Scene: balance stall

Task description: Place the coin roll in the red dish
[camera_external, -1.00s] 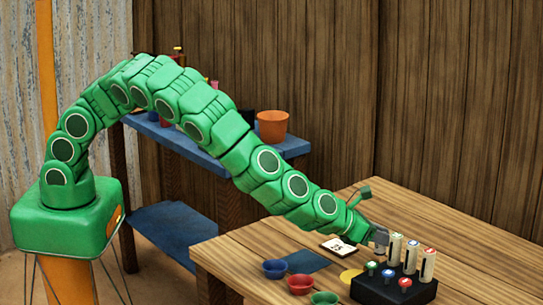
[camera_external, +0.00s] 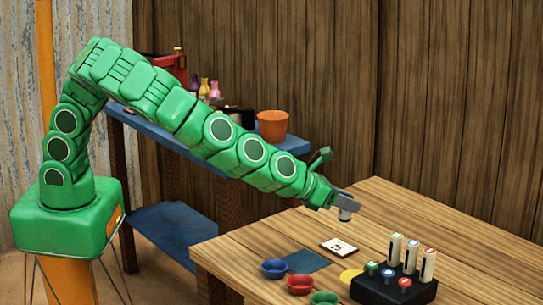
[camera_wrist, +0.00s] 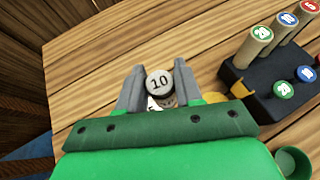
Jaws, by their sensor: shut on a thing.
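My gripper (camera_external: 345,203) is above the table, left of and higher than the black rack. It is shut on a short grey coin roll (camera_external: 345,214). In the wrist view the roll's white top marked "10" (camera_wrist: 159,81) sits between the two grey fingers (camera_wrist: 157,88). The roll looks upright and clear of the table. The red dish (camera_external: 300,285) stands near the table's front edge, below and left of my gripper, between a blue dish (camera_external: 275,268) and a green dish (camera_external: 324,299). The red dish looks empty.
The black rack (camera_external: 380,291) holds several tall and short rolls with coloured tops. A white card (camera_external: 339,246), a dark blue mat (camera_external: 306,261) and a yellow disc (camera_external: 350,276) lie on the table. The right rear of the table is clear.

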